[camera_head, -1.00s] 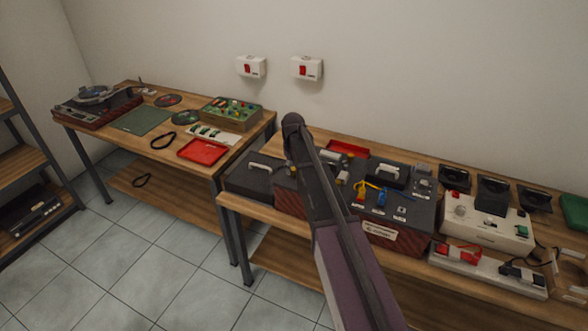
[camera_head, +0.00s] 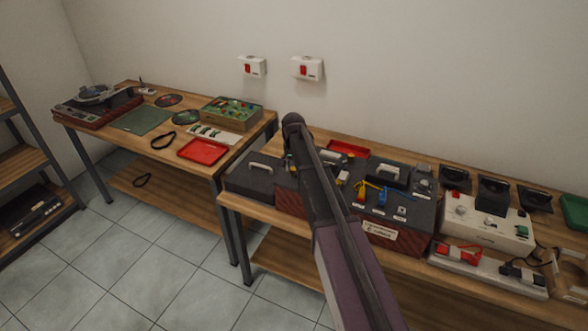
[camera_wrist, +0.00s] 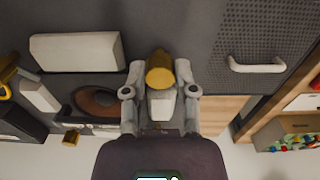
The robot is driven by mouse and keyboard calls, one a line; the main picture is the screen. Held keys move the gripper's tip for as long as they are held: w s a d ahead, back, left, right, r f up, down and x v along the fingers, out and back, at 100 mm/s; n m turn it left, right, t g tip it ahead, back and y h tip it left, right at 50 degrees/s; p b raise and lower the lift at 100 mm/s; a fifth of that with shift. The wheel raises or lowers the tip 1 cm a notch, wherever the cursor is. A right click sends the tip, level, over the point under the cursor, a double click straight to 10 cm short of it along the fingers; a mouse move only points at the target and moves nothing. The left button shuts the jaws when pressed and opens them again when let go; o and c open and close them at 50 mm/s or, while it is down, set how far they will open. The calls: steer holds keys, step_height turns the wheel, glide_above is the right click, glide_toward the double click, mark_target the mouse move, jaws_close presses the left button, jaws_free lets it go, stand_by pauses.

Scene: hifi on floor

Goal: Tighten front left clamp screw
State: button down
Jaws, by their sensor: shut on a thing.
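A yellow round-headed knob (camera_wrist: 159,74), which looks like the clamp screw, sits between my fingers in the wrist view. My gripper (camera_wrist: 158,68) is shut on it, one grey finger on each side. A pale grey piece shows just below the yellow head, between the fingers. A smaller yellow knob (camera_wrist: 71,138) lies apart to the left. In the head view my arm covers most of the gripper and the held knob. The dark case (camera_head: 392,207) with coloured levers stands right of my arm.
A white block (camera_wrist: 78,52) and a brown oval cone (camera_wrist: 97,102) lie left of the gripper. A white handle (camera_wrist: 256,66) stands on the dark lid at right. A red tray (camera_head: 203,151) and a green box of buttons (camera_head: 231,112) are on the left table.

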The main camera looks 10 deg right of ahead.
steer(key=shift+s+m, duration=0.15)
steer(key=shift+m, duration=0.35)
steer(key=shift+c, duration=2)
jaws_free()
steer(key=shift+s+a+r+p, duration=0.1)
steer(key=shift+a+r+p, duration=0.1)
steer(key=shift+r+p, duration=0.1)
steer(key=shift+s+r+g+y+p, duration=0.3)
steer(key=shift+s, duration=0.05)
steer(key=s+d+f+n+b, duration=0.1)
steer(key=s+n, duration=0.6)
steer(key=s, duration=2.1)
